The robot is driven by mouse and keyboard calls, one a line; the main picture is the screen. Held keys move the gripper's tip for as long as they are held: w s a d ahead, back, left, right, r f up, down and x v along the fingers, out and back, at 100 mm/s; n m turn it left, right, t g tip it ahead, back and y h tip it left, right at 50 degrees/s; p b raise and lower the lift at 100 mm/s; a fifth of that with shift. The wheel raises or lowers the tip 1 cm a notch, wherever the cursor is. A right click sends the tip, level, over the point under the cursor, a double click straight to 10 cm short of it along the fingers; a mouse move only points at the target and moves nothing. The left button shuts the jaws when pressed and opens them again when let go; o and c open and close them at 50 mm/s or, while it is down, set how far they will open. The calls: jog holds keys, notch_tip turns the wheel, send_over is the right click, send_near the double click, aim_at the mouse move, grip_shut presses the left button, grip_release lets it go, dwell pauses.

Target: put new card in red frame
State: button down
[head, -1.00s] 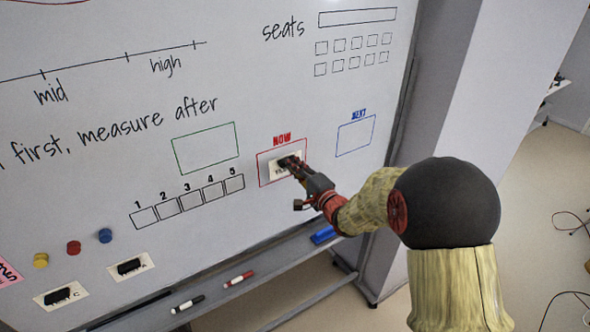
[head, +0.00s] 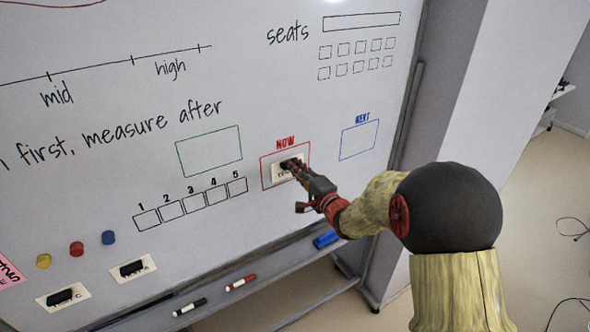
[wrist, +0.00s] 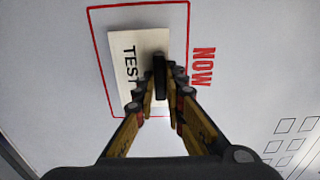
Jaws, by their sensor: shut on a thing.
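The new card (head: 277,174) is a white card with a black grip bar. In the wrist view the card (wrist: 128,70) shows the word TEST; any further lettering is hidden by my gripper. My gripper (head: 293,166) is shut on the card's black bar, and it also shows in the wrist view (wrist: 160,82). The red frame (head: 262,174) is drawn on the whiteboard under the word NOW. The card appears within the frame's outline, slightly tilted against it in the wrist view. I cannot tell whether the card touches the board.
Two similar cards, one marked C (head: 62,297) and one A (head: 133,268), sit at the board's lower left. Blue (head: 108,237), red (head: 77,249) and yellow (head: 43,261) magnets are above them. The tray below holds markers and a blue eraser (head: 326,239).

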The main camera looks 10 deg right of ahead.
jog(key=shift+w+a, duration=0.15)
jog(key=shift+w, duration=0.25)
dwell(0.4)
jog(key=c, duration=1.8)
grip_release()
jog(key=shift+o, duration=1.2)
jog(key=shift+o, duration=0.9)
jog(key=v, duration=0.7)
